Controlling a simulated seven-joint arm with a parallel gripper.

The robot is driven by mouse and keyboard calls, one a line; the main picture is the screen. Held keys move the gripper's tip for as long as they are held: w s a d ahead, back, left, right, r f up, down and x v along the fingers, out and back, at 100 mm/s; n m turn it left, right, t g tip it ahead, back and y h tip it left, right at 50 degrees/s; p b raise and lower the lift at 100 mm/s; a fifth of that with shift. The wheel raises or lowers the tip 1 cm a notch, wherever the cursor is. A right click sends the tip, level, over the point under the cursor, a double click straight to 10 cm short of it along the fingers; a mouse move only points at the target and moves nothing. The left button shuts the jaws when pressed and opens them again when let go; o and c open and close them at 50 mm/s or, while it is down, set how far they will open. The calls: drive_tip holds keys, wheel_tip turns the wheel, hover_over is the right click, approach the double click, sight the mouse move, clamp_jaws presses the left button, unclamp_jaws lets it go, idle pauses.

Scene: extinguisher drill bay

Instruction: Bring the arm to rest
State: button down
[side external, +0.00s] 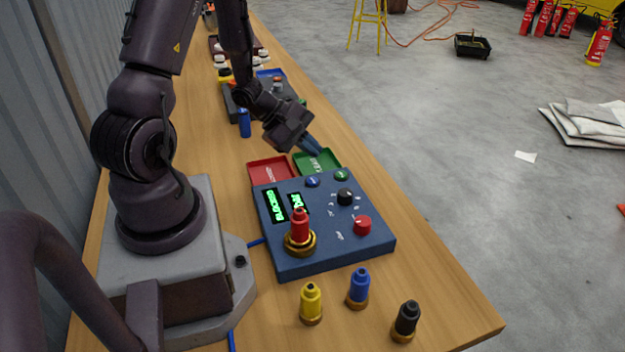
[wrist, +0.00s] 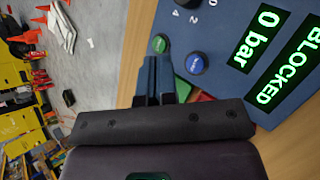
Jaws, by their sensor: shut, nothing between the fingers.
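My gripper (side external: 315,147) is shut and empty. In the side external view its blue fingers point down and right, at the green tray just beyond the blue control box (side external: 330,257); whether they touch the tray I cannot tell. In the wrist view the fingers (wrist: 155,78) lie together beside the green button (wrist: 159,43) and blue button (wrist: 195,64) of the box (wrist: 215,20). The box's displays read "0 bar" (wrist: 257,37) and "BLOCKED" (wrist: 285,70). A red cylinder (side external: 299,224) stands upright in a brass ring on the box.
A red tray (side external: 270,172) and a green tray (side external: 317,160) adjoin the box. Yellow (side external: 311,300), blue (side external: 358,286) and black (side external: 406,318) cylinders stand near the front. A dark device (side external: 234,106) and another blue cylinder (side external: 244,123) stand farther back. Floor lies beyond the table's right edge.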

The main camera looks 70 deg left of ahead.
drive_tip(key=shift+s+d+m+g+h, duration=0.3)
drive_tip(key=shift+s+d+h, duration=0.1)
drive_tip(key=shift+d, duration=0.15)
drive_tip(key=shift+s+d+m+g+h, duration=0.2)
drive_tip(key=shift+s+d+g+h, duration=0.15)
drive_tip(key=shift+d, duration=0.2)
drive_tip(key=s+d+r+m+y, duration=0.1)
drive_tip(key=s+d+r+m, duration=0.1)
drive_tip(key=d+r+m, duration=0.3)
drive_tip(key=s+d+r+m+g+y, duration=0.1)
drive_tip(key=s+d+r+m+y, duration=0.1)
drive_tip(key=r+m, duration=0.7)
drive_tip(key=s+d+r+m+y, duration=0.2)
drive_tip(key=s+d+r+m, duration=0.1)
drive_tip(key=d+r+m, duration=0.4)
wheel_tip(320, 180, up, 3)
drive_tip(key=shift+s+d+f, duration=0.15)
drive_tip(key=shift+s+d, duration=0.05)
drive_tip(key=shift+d, duration=0.1)
drive_tip(key=shift+g, duration=0.25)
